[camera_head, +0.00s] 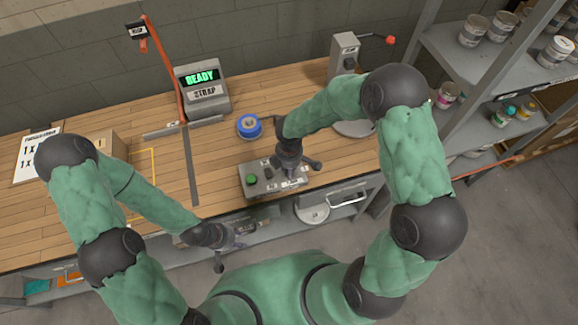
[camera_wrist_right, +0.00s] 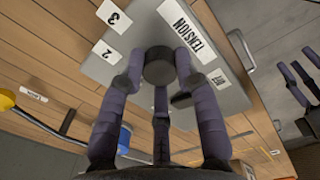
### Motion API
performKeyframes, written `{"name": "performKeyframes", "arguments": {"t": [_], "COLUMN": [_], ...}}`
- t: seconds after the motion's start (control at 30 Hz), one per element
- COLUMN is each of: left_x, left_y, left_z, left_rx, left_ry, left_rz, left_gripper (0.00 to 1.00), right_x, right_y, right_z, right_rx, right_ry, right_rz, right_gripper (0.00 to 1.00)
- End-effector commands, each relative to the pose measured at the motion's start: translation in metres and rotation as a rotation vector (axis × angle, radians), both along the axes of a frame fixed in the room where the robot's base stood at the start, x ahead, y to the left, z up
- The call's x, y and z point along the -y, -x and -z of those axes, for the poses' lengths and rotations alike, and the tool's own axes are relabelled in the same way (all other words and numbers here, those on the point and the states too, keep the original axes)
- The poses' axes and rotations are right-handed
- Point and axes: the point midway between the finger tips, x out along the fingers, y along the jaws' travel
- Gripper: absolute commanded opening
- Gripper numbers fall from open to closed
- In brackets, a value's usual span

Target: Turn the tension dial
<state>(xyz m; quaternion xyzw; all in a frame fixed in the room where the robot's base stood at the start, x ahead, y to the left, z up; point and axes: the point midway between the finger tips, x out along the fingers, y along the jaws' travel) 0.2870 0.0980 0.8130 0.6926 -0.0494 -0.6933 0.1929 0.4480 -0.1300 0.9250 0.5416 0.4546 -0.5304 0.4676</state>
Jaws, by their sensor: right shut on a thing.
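The tension dial (camera_wrist_right: 160,68) is a dark round knob on a grey control box, beside a label reading TENSION and small labels 2 and 3. My right gripper (camera_wrist_right: 160,80) has its fingers closed around the dial in the right wrist view. In the head view the control box (camera_head: 262,192) sits at the front edge of the bench, and my right gripper (camera_head: 291,168) comes down over it, hiding the dial. My left gripper (camera_head: 232,250) is empty with fingers spread, low in front of the bench edge.
A green button (camera_head: 252,180) is on the box's left side. A blue tape roll (camera_head: 249,126) lies behind it. A READY display (camera_head: 202,84) and a red-handled device (camera_head: 345,55) stand farther back. Shelves with cans (camera_head: 473,30) are at right. The bench middle-left is mostly clear.

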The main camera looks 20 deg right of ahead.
Motion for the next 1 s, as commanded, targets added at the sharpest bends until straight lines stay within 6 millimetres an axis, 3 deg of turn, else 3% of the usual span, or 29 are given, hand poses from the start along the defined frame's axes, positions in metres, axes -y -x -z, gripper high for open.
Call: {"name": "performKeyframes", "arguments": {"t": [0.6, 0.63, 0.7, 1.0], "left_x": [0.0000, 0.0000, 0.0000, 0.0000], "left_y": [0.0000, 0.0000, 0.0000, -0.0001], "left_z": [-0.0024, -0.0024, -0.0024, -0.0024], "left_rx": [0.000, 0.000, 0.000, 0.000], "left_ry": [0.000, 0.000, 0.000, 0.000], "left_rz": [0.000, 0.000, 0.000, 0.000], "left_gripper": [0.40, 0.40, 0.40, 0.40], "right_x": [0.0001, 0.0001, 0.0001, 0.0001], "right_y": [0.0000, 0.0000, 0.0000, 0.0000], "right_z": [0.0002, 0.0002, 0.0002, 0.0000], "right_rx": [0.000, 0.000, 0.000, 0.000], "right_ry": [0.000, 0.000, 0.000, 0.000], "right_rz": [-0.045, -0.045, -0.045, -0.043], "right_gripper": [0.00, 0.35, 0.55, 0.56]}}
